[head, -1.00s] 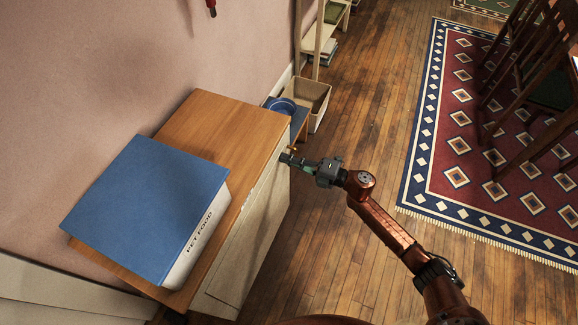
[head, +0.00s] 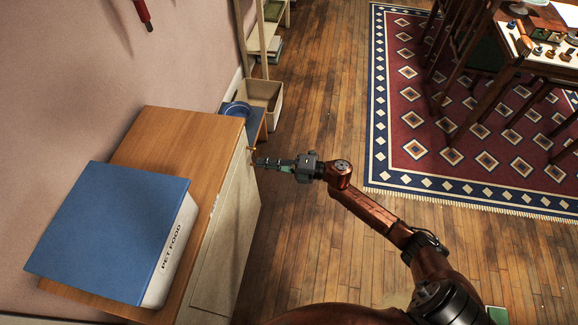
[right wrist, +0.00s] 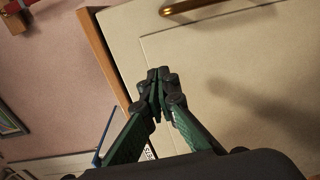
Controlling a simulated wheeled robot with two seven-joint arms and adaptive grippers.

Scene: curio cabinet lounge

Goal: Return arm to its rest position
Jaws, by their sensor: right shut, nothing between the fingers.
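My right arm reaches in from the lower right of the head view. Its gripper (head: 262,162) is shut and empty, close to the front of a wooden-topped cabinet (head: 160,137). In the right wrist view the fingers (right wrist: 157,88) meet at their tips, in front of a cream cabinet door (right wrist: 225,70). A brass handle (right wrist: 205,6) shows at the top of that view, apart from the fingertips. My left gripper is not in the frames.
A blue-lidded pet food box (head: 110,225) stands on the cabinet. A patterned rug (head: 450,140) with a table and chairs lies right. The wooden floor (head: 310,235) between is clear.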

